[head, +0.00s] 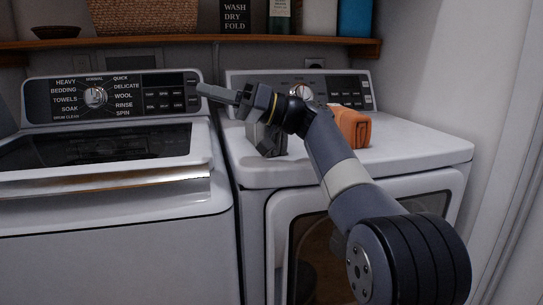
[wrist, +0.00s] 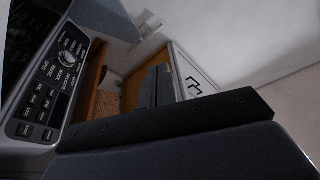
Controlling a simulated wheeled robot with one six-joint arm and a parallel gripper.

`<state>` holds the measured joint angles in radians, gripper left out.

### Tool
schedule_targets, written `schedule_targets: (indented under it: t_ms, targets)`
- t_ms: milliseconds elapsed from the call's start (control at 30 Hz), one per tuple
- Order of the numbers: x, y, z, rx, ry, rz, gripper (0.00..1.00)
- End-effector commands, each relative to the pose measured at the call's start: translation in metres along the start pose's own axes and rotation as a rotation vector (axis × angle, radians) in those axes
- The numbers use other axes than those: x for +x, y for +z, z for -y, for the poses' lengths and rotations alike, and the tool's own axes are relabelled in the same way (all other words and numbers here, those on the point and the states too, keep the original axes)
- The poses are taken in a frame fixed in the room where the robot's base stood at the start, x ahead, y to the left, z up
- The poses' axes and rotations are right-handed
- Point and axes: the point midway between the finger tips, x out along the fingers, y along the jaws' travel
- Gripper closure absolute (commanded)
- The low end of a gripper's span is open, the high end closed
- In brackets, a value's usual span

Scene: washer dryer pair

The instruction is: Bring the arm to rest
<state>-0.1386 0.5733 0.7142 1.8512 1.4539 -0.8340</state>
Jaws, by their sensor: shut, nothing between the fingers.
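My arm reaches up from the lower right of the head view over the front of the dryer top. My gripper (head: 208,91) is shut and empty. It points left, in the air near the right end of the washer's control panel (head: 110,97). In the wrist view the gripper fingers (wrist: 156,88) show as a dark shape near the middle, and the control panel (wrist: 50,85) shows tilted at the left.
The dryer (head: 420,150) stands right of the washer (head: 110,230). An orange item (head: 350,127) sits on the dryer top, partly behind my arm. Above runs a wooden shelf (head: 180,40) with a basket (head: 143,17), bottles and a sign. The washer lid looks slightly raised.

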Motion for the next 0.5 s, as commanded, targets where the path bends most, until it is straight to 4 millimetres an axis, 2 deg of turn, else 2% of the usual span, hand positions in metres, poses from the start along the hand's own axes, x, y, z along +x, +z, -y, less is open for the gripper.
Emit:
schedule_targets:
  t_ms: [33,233,500]
  targets:
    - [-0.004,0.011,-0.006,0.002,0.0,0.0,1.0]
    - [-0.01,0.029,-0.015,0.001,0.0,-0.001,1.0]
    - [-0.007,0.026,-0.007,0.0,0.0,0.0,1.0]
